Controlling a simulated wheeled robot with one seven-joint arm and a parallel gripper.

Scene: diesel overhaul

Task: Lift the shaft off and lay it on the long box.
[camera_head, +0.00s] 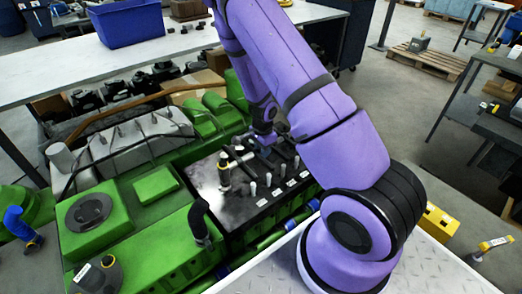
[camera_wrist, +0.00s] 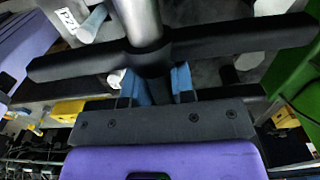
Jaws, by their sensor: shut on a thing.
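My gripper (camera_wrist: 156,82) shows in the wrist view with its two blue fingers closed in on a dark part below a grey upright shaft (camera_wrist: 138,18). A long black crossbar (camera_wrist: 235,38) with a round hub runs across the shaft, just in front of the fingers. In the head view my gripper (camera_head: 265,137) is low over the far side of a long black-topped box (camera_head: 240,205) set in the green engine. The held end is small there, and I cannot tell whether the shaft is clear of its seat.
Several upright pegs and labels stand on the black top. The green engine (camera_head: 155,185) spreads around it. Behind is a white bench (camera_head: 90,68) with a blue bin (camera_head: 127,22). A yellow box (camera_head: 439,222) is at right. Open floor lies right of my arm.

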